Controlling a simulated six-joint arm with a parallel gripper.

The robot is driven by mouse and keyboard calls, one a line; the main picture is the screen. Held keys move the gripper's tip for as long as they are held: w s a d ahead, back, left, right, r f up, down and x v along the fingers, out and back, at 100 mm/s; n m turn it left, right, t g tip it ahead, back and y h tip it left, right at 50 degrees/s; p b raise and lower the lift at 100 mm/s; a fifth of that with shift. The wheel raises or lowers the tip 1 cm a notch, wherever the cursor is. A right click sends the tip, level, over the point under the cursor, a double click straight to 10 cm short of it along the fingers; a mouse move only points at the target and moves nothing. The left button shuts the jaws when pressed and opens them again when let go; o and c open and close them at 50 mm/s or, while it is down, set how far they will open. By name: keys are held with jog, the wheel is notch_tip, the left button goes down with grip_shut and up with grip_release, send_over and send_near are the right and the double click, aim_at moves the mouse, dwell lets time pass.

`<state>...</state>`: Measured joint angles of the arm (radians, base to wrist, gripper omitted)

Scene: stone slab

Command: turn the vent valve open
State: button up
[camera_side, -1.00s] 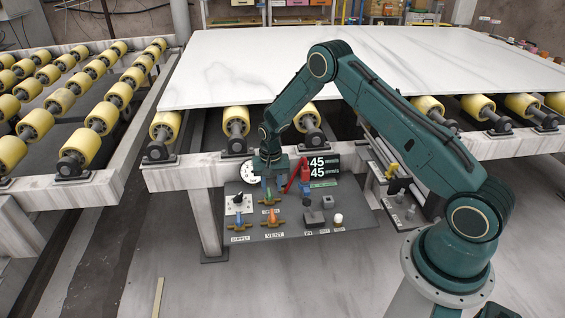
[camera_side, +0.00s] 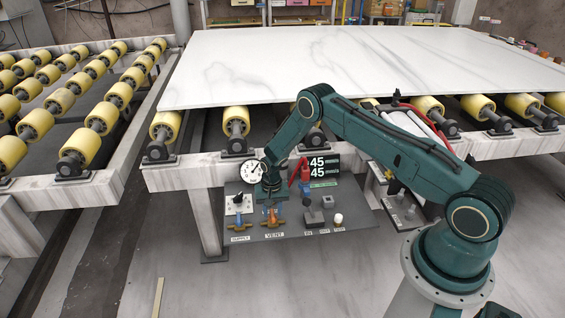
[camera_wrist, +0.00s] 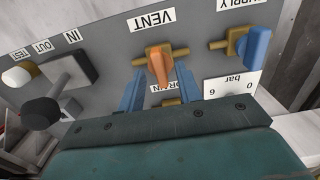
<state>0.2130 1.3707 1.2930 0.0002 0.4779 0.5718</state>
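The vent valve has an orange handle (camera_wrist: 157,62) on a brass pipe, beside the VENT label (camera_wrist: 152,19), which reads upside down in the wrist view. The handle stands crosswise to its pipe. In the side view the orange handle (camera_side: 272,217) shows at the panel's front, just below my gripper (camera_side: 268,204). In the wrist view the two blue fingers of my gripper (camera_wrist: 159,78) are apart, with their tips on either side of the handle's near end. I cannot tell whether they touch it. The DRAIN label (camera_wrist: 163,86) shows partly between the fingers.
The supply valve with a blue handle (camera_wrist: 254,45) is close beside the vent valve. A black knob (camera_wrist: 42,112) and a white button (camera_wrist: 17,77) stand on the panel. A pressure gauge (camera_side: 251,171) is behind my gripper. A stone slab (camera_side: 350,65) lies on rollers beyond.

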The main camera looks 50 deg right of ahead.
jog(key=shift+f, duration=0.65)
grip_shut()
